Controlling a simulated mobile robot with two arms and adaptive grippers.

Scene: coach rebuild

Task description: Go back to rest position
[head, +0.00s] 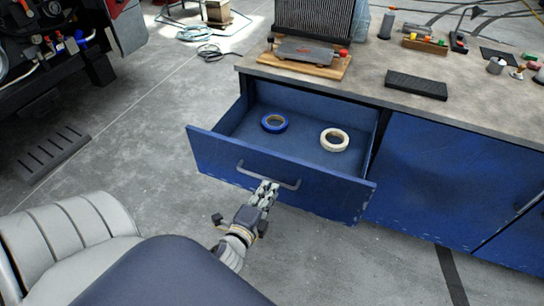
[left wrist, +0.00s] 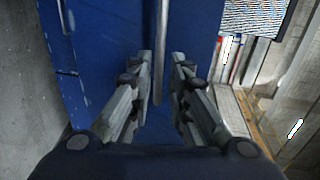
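The blue drawer (head: 245,170) of the workbench stands pulled out. A blue tape roll (head: 274,123) and a cream tape roll (head: 334,139) lie flat inside it. My left gripper (head: 267,189) is at the drawer's grey bar handle (head: 285,181). In the left wrist view, the left gripper's (left wrist: 162,65) two fingers stand apart, one on each side of the handle bar (left wrist: 162,40), with a gap showing on both sides. It holds nothing. My right gripper is not in either view.
The worktop (head: 365,75) carries a dark metal block on a wooden board (head: 305,65), a black pad (head: 416,85) and small tools. A vehicle (head: 50,50) stands at the upper left, with a dark slotted plate (head: 50,152) on the floor.

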